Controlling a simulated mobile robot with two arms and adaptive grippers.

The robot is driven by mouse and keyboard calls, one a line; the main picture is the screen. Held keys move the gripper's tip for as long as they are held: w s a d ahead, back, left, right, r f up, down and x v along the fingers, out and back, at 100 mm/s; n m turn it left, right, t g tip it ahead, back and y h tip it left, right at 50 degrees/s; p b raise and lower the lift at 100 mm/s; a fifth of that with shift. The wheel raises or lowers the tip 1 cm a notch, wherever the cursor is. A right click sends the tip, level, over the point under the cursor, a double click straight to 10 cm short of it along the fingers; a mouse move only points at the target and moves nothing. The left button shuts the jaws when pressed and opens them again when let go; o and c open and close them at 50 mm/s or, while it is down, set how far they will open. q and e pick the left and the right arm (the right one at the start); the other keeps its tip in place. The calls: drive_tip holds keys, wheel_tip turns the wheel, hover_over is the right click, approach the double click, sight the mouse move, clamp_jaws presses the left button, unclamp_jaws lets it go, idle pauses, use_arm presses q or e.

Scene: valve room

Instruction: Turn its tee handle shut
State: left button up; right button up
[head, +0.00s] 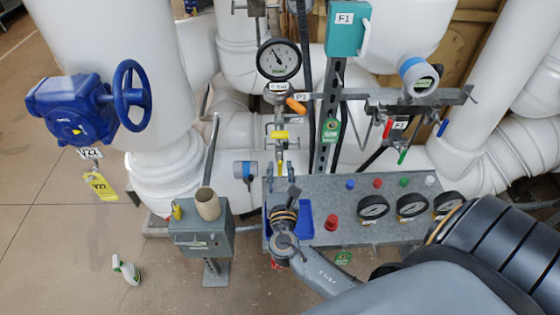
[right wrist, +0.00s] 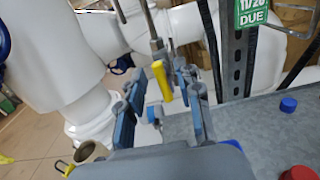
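A small yellow tee handle (head: 279,134) sits on the thin vertical pipe below the round pressure gauge (head: 278,60). An orange handle (head: 297,105) is on the same pipe, higher up, beside a P1 label. My right gripper (head: 285,172) points up at the pipe from below, just under the yellow handle. In the right wrist view the gripper (right wrist: 173,75) is open, its fingers apart. The yellow handle (right wrist: 161,82) appears between the fingertips there, hanging roughly upright; I cannot tell whether a finger touches it. My left gripper is out of view.
A slotted metal post (head: 331,95) stands close right of the pipe. A grey box with a brown cup (head: 208,204) is at the left, below a blue handwheel valve (head: 130,95).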

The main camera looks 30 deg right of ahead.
drive_tip(key=shift+x, duration=1.1)
clamp_jaws()
